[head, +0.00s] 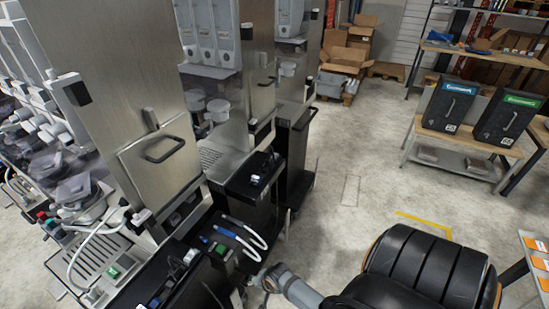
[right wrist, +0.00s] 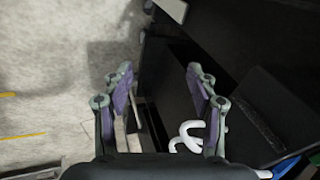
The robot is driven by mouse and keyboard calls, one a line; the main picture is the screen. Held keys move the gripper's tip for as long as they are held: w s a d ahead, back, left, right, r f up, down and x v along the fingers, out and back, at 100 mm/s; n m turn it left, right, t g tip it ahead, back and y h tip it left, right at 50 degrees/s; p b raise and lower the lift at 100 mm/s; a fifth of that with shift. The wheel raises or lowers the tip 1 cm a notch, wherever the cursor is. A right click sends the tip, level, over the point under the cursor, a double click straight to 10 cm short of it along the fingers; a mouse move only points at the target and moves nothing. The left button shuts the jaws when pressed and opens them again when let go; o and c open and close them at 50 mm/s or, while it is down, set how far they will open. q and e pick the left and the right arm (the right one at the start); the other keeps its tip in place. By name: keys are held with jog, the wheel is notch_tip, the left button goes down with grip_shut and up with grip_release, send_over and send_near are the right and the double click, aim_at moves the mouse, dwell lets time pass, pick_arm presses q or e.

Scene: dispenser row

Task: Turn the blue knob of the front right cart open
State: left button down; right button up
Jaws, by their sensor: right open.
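The front right cart (head: 178,262) is at the lower middle of the head view, steel panel above, black top below. A small blue part (head: 204,239) sits on its black top; I cannot tell whether this is the blue knob or how it is turned. A blue-ended piece (head: 226,233) joins a white looped hose (head: 253,238) beside it. My right gripper (right wrist: 160,88) is open and empty in the right wrist view, beside the cart's dark side. The white hose (right wrist: 189,134) shows by its right finger. A blue part (right wrist: 286,166) lies at the lower right corner. My left gripper is out of view.
More steel carts stand in a row behind. A green part (head: 220,249) sits near the blue one. The concrete floor (head: 345,180) right of the carts is clear. Two black boxes stand on a wooden bench (head: 465,140) at the right.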

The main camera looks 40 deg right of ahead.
jog(key=s+f+n+b, duration=0.1)
jog(key=s+f, duration=0.1)
jog(key=f, duration=0.3)
jog(key=s+d+f+n+g+b, duration=0.1)
jog(key=s+f+n, duration=0.1)
jog(key=f, duration=0.3)
jog(key=shift+s+d+h, duration=0.25)
jog(key=shift+s+h, duration=0.05)
jog(key=shift+s, duration=0.4)
